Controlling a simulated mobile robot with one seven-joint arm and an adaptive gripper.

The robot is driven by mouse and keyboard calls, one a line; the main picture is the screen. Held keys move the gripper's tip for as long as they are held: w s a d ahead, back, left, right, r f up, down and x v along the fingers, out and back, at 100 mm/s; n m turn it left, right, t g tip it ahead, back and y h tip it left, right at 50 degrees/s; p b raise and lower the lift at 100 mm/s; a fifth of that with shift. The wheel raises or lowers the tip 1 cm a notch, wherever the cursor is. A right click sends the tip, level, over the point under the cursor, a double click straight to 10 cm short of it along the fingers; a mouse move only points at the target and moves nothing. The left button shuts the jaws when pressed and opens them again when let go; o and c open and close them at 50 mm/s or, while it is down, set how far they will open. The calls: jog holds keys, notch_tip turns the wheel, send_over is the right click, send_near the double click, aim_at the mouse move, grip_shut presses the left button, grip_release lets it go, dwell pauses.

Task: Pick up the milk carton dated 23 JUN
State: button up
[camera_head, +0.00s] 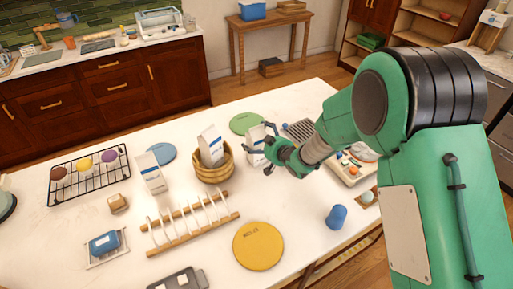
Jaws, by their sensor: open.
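Three white milk cartons with blue markings are in the head view. One carton (152,174) stands on the table at the left, in front of a blue round mat. Another carton (211,144) is tilted inside a round woven basket (214,174). The third carton (256,146) is just left of my gripper and partly hidden by it. The date prints are too small to read on any carton. My gripper (268,136) is open beside the third carton; I cannot tell whether its fingers straddle or touch it.
A wooden rack (193,222) with white pegs lies in front of the basket. A yellow round mat (258,245), a blue cup (336,217) and a black wire rack (90,176) with colored cups are also on the table. A green mat (246,122) lies behind the third carton.

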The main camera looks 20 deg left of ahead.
aim_at(262, 133)
jog(key=shift+r, duration=0.1)
jog(key=c, duration=2.1)
jog(key=shift+r, duration=0.85)
notch_tip(262, 133, up, 2)
jog(key=shift+r+p, duration=0.15)
jog(key=shift+p, duration=0.4)
jog(key=s+d, duration=0.2)
jog(key=s, duration=0.2)
jog(key=s+d+p, duration=0.1)
jog(key=s+d, duration=0.2)
jog(key=s, duration=0.2)
jog(key=s+d+r, duration=0.1)
jog(key=s+d, duration=0.1)
jog(key=s, duration=0.3)
jog(key=shift+d, duration=0.4)
jog(key=shift+w, duration=0.1)
